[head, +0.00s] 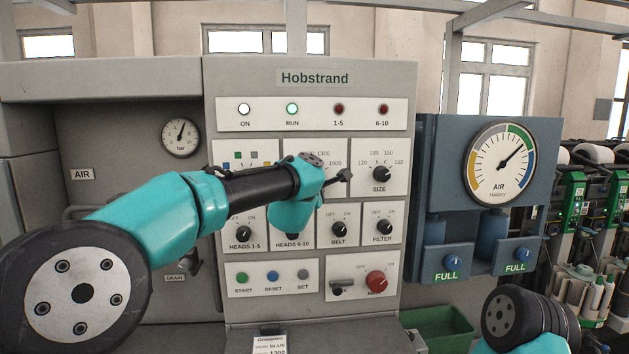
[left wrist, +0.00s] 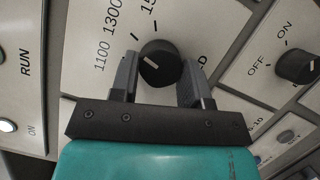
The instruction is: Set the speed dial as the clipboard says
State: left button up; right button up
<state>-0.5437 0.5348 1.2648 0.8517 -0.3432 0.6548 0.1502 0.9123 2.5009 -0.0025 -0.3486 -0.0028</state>
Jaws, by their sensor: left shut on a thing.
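The speed dial is a black round knob (left wrist: 160,63) with a white pointer line, on a pale panel marked 1100, 1300 and a part-hidden 15-something. In the left wrist view my left gripper (left wrist: 158,80) has one finger on each side of the knob, shut on it. The pointer slants up and left, towards the 1100 and 1300 side; I cannot tell exactly which mark. My right gripper is out of view.
The SIZE knob (head: 380,174) is close right of my left gripper. The HEADS, BELT (head: 339,230) and FILTER (head: 384,227) knobs sit below. The red main knob (head: 376,281) is lower right. A blue cabinet with an AIR gauge (head: 501,163) stands to the right.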

pick_arm(q)
jog(key=shift+m, duration=0.5)
dwell(0.3)
jog(key=o, duration=0.9)
jog(key=v, duration=1.7)
jog(key=shift+s+a+r, duration=0.1)
jog(key=shift+s+r, duration=0.1)
jog(key=shift+r, duration=0.1)
